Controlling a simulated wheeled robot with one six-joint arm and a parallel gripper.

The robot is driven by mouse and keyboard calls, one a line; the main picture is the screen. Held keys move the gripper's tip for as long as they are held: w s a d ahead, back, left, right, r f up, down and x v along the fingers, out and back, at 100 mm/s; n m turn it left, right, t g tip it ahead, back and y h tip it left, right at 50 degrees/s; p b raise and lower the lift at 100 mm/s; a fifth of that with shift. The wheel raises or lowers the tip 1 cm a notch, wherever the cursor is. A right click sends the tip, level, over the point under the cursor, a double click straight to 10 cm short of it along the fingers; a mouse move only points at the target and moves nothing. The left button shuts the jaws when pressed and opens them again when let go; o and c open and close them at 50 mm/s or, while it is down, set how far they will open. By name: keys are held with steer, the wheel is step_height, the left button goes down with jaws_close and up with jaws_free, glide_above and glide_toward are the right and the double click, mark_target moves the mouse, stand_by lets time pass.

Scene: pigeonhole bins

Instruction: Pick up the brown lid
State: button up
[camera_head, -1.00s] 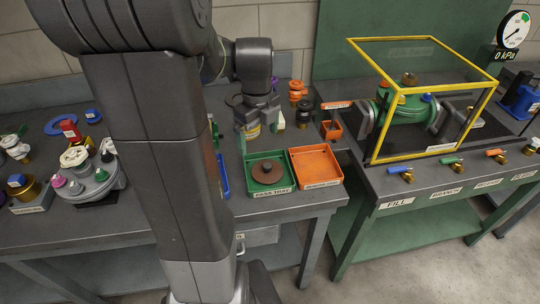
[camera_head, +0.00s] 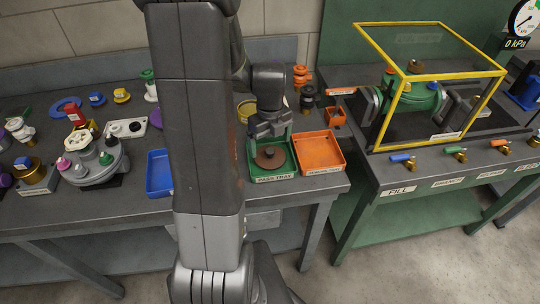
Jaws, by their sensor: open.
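The brown lid (camera_head: 270,157) is a round brown disc with a small dark knob at its centre. It lies flat in the green pass tray (camera_head: 272,176), which stands near the front edge of the grey bench. My gripper (camera_head: 270,136) points down over the back part of this tray, just behind and above the lid. Its jaws are open, with nothing visible between them. The lid's far edge is close to the fingertips in the picture, and I cannot tell whether they touch it.
An orange tray (camera_head: 319,152) stands directly right of the green tray. A blue tray (camera_head: 159,173) lies to the left, partly behind my arm. A yellow-framed guard (camera_head: 431,62) covers a green valve on the right bench. Several coloured fittings crowd the left bench.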

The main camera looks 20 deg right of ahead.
mark_target(270, 150)
steer(key=shift+f, duration=1.95)
